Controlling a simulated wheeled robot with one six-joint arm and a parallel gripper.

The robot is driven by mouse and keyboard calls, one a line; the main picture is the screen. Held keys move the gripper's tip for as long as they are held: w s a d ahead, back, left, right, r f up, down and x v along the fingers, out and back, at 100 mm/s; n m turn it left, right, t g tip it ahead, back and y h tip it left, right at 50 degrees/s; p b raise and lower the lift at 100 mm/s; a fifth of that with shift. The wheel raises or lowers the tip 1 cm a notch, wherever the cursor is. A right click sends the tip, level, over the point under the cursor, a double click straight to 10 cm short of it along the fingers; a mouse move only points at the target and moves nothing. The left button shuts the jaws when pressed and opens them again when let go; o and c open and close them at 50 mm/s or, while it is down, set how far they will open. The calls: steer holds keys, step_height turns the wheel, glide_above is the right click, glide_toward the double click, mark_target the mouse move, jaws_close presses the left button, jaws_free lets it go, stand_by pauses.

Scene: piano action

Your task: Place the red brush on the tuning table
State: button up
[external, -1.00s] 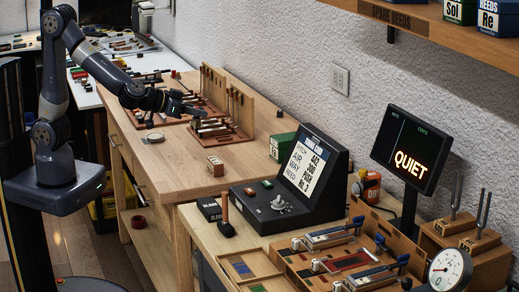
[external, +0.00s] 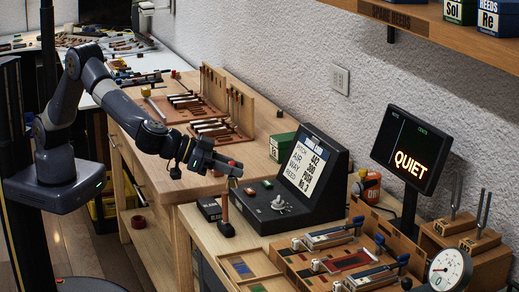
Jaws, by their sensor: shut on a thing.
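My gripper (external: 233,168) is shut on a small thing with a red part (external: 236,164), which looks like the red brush. Most of it is hidden by the fingers, and a pale piece shows below the tips. The gripper is in the air near the back left corner of the tuning table (external: 200,228), left of the grey console. The tuning table is the nearer wooden bench carrying the console and reed trays.
The grey console (external: 310,180) stands right of my gripper. A brown-handled upright tool (external: 225,212) and a dark box (external: 209,208) stand below it. Reed trays (external: 330,265), a QUIET screen (external: 410,150) and a gauge (external: 450,268) fill the front right. Another wooden bench (external: 190,180) lies behind.

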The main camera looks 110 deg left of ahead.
steer(key=f, duration=1.1)
steer(key=d+f, duration=0.1)
steer(key=f, duration=0.5)
steer(key=shift+w+b, duration=0.1)
steer(key=shift+b, duration=0.3)
steer(key=shift+f, duration=0.15)
steer(key=o, duration=1)
steer(key=shift+r, duration=0.25)
steer(key=b+v, duration=0.1)
steer(key=v, duration=1.1)
steer(key=shift+a, duration=0.1)
